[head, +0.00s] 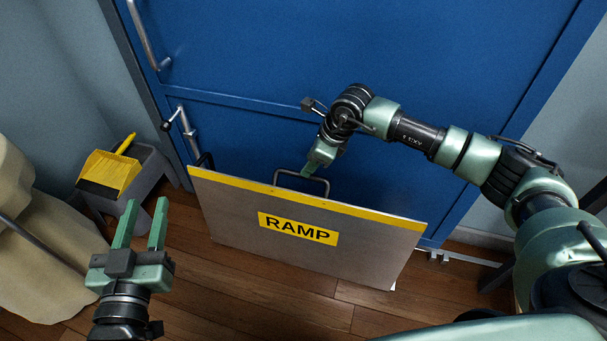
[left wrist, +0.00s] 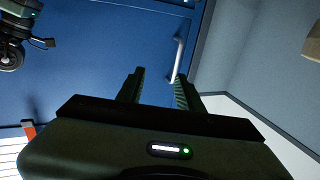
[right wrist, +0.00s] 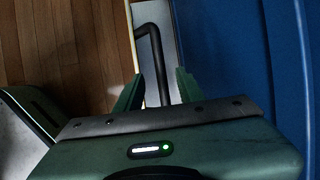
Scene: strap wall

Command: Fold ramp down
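The ramp (head: 250,205) is a grey panel with a yellow top edge and a "RAMP" label. It stands nearly upright in front of the blue door. A black bar handle (head: 318,182) rises behind its top edge. My right gripper (head: 307,173) is at this handle. In the right wrist view its fingers are apart and the handle (right wrist: 153,45) shows between them; I cannot tell whether they touch it. My left gripper (head: 139,215) is open and empty, left of the ramp and apart from it.
The blue door (head: 330,50) fills the back, with metal handles (head: 188,128) at its left. Wooden floor (head: 240,290) in front of the ramp is clear.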

